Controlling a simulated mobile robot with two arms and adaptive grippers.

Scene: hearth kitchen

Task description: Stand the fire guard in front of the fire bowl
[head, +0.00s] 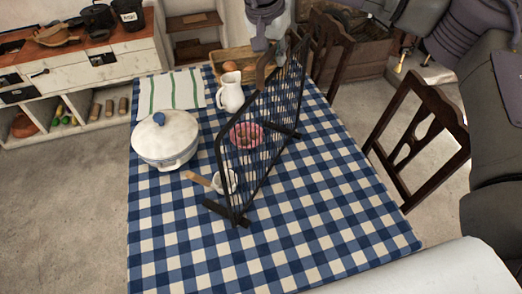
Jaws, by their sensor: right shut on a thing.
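The fire guard (268,118) is a black wire-mesh panel with a dark frame. It stands upright on the checked table, with dark feet at its near and far ends. My right gripper (266,52) is at the guard's top edge, near its far end, and is shut on it. The fingertips are small and partly hidden against the frame. I cannot make out a fire bowl for certain. A small pink bowl (246,134) shows through the mesh on the table. My left gripper is not in view.
A dark chair (415,135) stands at the right. The table's near part is clear.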

